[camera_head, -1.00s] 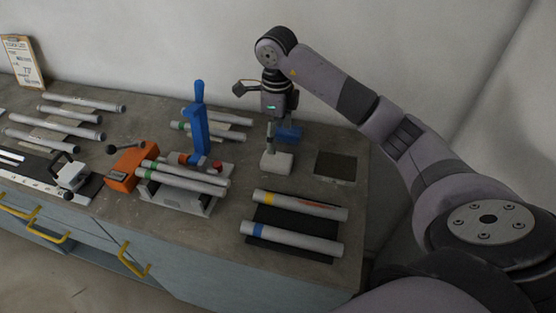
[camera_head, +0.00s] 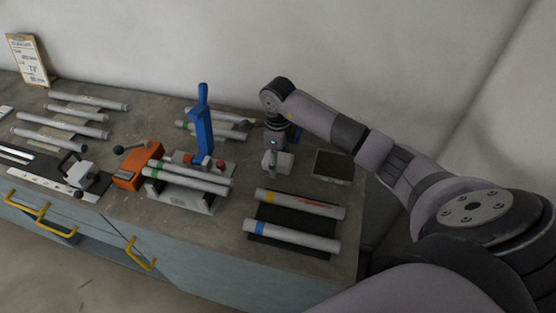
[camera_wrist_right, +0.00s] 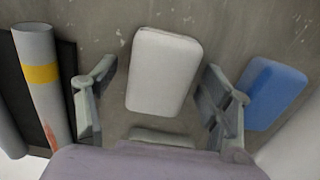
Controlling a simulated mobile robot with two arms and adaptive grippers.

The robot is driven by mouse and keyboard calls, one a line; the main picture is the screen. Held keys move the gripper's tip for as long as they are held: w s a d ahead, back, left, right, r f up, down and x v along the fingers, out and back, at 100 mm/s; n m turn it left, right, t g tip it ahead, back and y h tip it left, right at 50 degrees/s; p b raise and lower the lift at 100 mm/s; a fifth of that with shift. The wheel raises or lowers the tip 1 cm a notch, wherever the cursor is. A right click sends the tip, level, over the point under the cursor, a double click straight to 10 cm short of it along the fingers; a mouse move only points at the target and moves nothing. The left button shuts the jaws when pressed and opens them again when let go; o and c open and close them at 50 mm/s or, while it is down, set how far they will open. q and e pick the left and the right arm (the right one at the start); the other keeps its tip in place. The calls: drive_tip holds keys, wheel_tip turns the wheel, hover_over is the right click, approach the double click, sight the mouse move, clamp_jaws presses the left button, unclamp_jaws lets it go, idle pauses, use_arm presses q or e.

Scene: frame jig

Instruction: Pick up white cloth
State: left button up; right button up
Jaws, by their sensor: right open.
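The white cloth, a folded pad with rounded corners, lies on the bench; it shows in the head view (camera_head: 284,163) and in the right wrist view (camera_wrist_right: 165,72). My right gripper (camera_head: 277,156) points down over it. In the wrist view its two fingers (camera_wrist_right: 160,88) are open, one on each side of the cloth, with gaps between finger and cloth. The gripper hides part of the cloth in the head view. My left gripper is not in view.
A blue pad (camera_wrist_right: 275,92) lies just right of the fingers in the wrist view. Tubes on a black mat (camera_head: 265,243) lie in front. A dark square pad (camera_head: 333,165) is to the right. A clamp with a blue handle (camera_head: 203,125) stands to the left.

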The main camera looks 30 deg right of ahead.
drive_tip(key=shift+c, duration=0.5)
drive_tip(key=c, duration=1)
drive_tip(key=shift+c, duration=0.2)
drive_tip(key=shift+r, duration=0.1)
wheel_tip(320, 180, up, 20)
drive_tip(key=b, duration=0.2)
